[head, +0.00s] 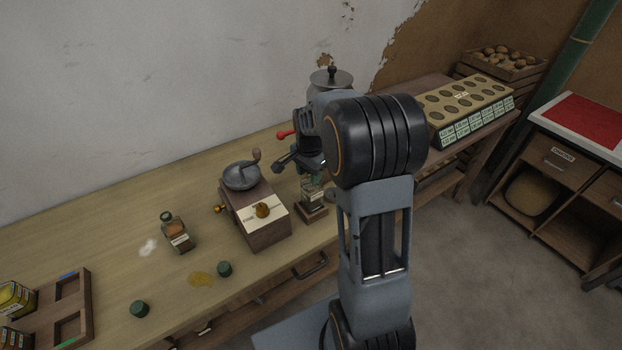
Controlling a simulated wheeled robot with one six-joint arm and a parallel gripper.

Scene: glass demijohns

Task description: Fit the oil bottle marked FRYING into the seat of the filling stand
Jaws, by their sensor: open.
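A small upright glass object with a pale label (312,188) stands on a square wooden base (313,211), partly hidden by my arm. I cannot read its label or tell whether it is the FRYING bottle in the filling stand. My gripper (296,162) is open, just above and left of it; whether the jaws touch it is hidden. A squat glass bottle with amber contents and a dark cap (175,233) stands apart on the left of the bench. Its label is too small to read.
A hand grinder (257,222) stands left of the wooden base. Green caps (139,309) (224,268) and an oil puddle (201,279) lie in front. A compartment tray (86,313) is at left. A metal urn (331,79) and a holed rack (475,100) stand behind and right.

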